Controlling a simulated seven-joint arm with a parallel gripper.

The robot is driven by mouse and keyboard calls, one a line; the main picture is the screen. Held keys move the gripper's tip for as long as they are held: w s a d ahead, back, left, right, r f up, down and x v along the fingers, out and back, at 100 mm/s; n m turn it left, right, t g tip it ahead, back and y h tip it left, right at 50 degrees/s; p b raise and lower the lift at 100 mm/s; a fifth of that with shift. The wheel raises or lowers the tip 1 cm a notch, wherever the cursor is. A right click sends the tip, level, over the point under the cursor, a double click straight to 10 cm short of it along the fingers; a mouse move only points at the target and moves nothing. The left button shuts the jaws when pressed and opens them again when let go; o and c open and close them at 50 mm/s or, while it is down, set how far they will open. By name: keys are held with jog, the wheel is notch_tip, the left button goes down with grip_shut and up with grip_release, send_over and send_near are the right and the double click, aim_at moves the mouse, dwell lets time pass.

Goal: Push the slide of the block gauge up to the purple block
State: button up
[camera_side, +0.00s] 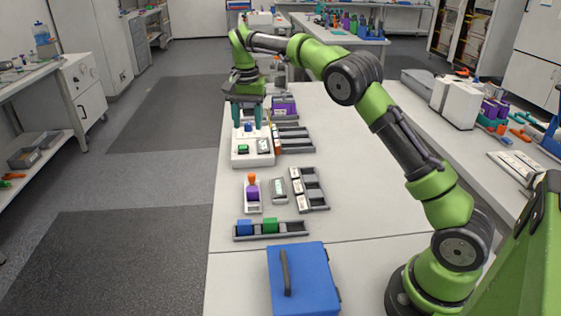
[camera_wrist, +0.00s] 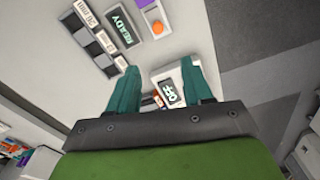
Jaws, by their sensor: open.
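The block gauge (camera_side: 254,209) is a small pale channel on the bench, in front of my gripper in the side view. The purple block (camera_side: 253,196) sits in its near part. The slide's orange knob (camera_side: 252,180) stands just behind the block. Whether slide and block touch is unclear. In the wrist view the orange knob (camera_wrist: 158,27) shows from above near the top edge, and the purple block (camera_wrist: 145,3) is cut off there. My gripper (camera_side: 248,124) is open and empty, pointing down over a white device, away from the gauge; its teal fingers also show in the wrist view (camera_wrist: 165,82).
The white device (camera_side: 240,158) has a display reading OFF. A READY display (camera_side: 279,190) and a labelled rack (camera_side: 312,190) stand right of the gauge. A tray (camera_side: 290,230) with blue and green blocks and a blue case (camera_side: 310,275) lie nearer. More racks stand behind.

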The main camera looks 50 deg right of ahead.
aim_at(251, 174)
notch_tip(251, 174, down, 17)
jog(key=shift+s+a+f, duration=0.1)
jog(key=shift+s, duration=0.05)
dwell(0.4)
grip_shut()
